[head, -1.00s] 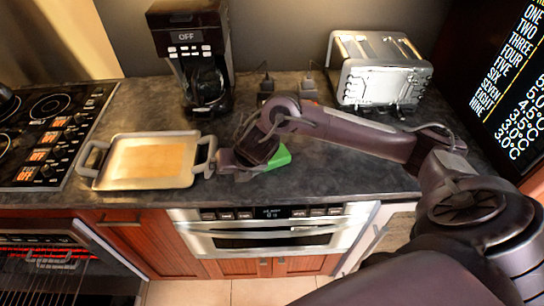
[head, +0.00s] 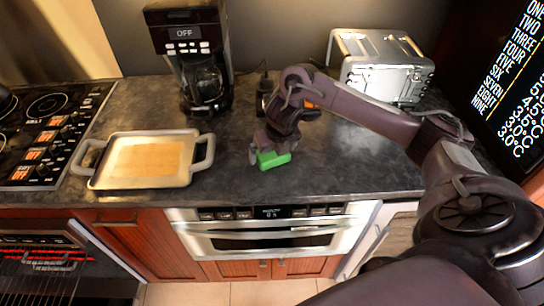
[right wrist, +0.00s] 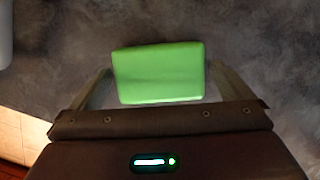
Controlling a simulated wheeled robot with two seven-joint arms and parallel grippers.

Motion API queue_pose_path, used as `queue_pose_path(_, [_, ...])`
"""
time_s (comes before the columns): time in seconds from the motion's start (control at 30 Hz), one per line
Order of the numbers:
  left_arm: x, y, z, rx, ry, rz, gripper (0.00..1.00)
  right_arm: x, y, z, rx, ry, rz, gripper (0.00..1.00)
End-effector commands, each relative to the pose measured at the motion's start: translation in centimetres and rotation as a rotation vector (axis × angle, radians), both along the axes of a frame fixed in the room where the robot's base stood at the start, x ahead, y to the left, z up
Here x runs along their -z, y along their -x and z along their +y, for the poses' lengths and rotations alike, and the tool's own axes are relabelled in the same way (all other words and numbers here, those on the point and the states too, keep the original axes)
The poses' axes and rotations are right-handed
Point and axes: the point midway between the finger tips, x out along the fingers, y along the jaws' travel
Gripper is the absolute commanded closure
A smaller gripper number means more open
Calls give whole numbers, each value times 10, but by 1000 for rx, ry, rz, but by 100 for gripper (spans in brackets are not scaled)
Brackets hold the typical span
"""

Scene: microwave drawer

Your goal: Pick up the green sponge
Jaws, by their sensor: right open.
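The green sponge (head: 272,160) lies on the dark countertop, to the right of the tray, in the head view. In the right wrist view the sponge (right wrist: 158,73) is a green block between the two fingers of my right gripper (right wrist: 160,85). The fingers stand apart on either side of it, with small gaps showing. In the head view my right gripper (head: 268,151) is over the sponge and hides part of it. My left gripper is not in view.
A beige tray with grey handles (head: 145,160) is left of the sponge. A coffee maker (head: 195,60) and a silver toaster (head: 382,68) stand at the back. The stove (head: 45,130) is at the left. The countertop's front edge is close.

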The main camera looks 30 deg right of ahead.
Motion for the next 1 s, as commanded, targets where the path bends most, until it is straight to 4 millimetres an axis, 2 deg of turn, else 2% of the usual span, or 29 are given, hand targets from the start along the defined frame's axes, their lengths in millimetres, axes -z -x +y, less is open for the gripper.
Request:
queue_pose_path(0.27, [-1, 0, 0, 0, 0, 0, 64, 4, -1, 0, 0, -1, -1, 0])
queue_pose_path(0.57, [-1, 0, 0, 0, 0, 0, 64, 3, -1, 0, 1, -1, -1, 39])
queue_pose_path(0.83, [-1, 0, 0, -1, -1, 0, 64, 1, -2, 0, 1, -1, -3, 39])
queue_pose_path(1.0, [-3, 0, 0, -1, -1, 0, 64, -14, -2, 0, 0, 0, -5, 39])
